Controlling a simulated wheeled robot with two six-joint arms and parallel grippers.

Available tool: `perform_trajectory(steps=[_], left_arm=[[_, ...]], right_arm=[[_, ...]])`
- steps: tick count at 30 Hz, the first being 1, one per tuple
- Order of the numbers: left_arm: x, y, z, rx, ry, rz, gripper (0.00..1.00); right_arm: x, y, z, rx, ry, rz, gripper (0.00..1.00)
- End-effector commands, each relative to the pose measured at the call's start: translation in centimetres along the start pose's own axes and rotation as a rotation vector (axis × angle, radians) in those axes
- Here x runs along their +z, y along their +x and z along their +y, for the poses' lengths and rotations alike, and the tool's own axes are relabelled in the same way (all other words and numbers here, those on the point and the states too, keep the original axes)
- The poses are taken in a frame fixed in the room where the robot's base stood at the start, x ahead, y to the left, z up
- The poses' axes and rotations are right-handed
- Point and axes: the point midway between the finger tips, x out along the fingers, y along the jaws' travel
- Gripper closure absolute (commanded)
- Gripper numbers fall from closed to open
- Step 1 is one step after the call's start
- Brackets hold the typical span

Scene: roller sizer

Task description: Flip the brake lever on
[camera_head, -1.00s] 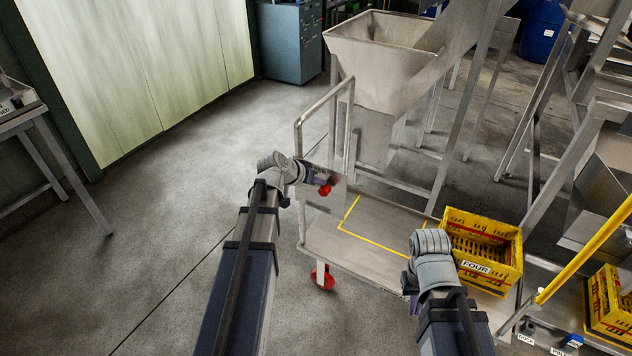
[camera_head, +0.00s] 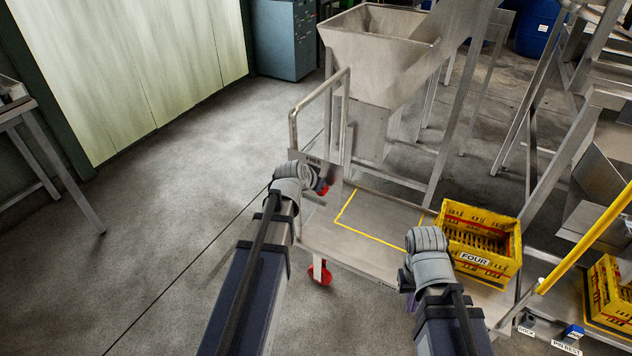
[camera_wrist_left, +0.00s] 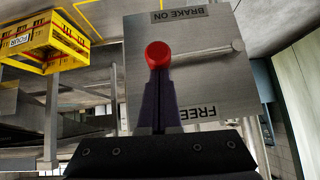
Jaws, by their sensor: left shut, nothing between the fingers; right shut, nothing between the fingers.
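The brake lever has a red knob (camera_wrist_left: 158,55) on a metal rod running to a pivot at the right of a metal plate (camera_wrist_left: 205,85). In the left wrist view the plate's labels are upside down, BRAKE ON at top and FREE at bottom. The rod lies across between them, knob nearer BRAKE ON. My left gripper (camera_wrist_left: 158,105) is shut and empty, its dark fingertips just below the knob; I cannot tell if they touch. In the head view the red knob (camera_head: 322,188) shows beside my left wrist. My right gripper (camera_head: 410,302) is shut, partly hidden below its wrist.
The plate is on the handrail (camera_head: 320,105) of a metal cart (camera_head: 365,245) with a yellow outline on its deck. A yellow crate (camera_head: 482,245) marked FOUR stands at the deck's right. A steel hopper (camera_head: 375,60) stands behind. Open floor lies left.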

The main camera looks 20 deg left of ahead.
Motion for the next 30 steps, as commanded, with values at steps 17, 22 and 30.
perform_trajectory(steps=[17,22,30], left_arm=[[3.3,3.3,1.3,-0.136,0.136,-0.003,1.0],[3.6,3.6,1.3,-0.135,0.135,-0.003,1.0],[3.8,3.7,1.3,-0.134,0.135,-0.006,1.0]], right_arm=[[-0.3,5.1,-0.5,0.0,0.0,0.0,1.0],[-0.3,5.5,-0.5,0.0,0.0,0.0,1.0],[-0.3,5.7,-0.5,0.0,0.0,0.0,1.0]])
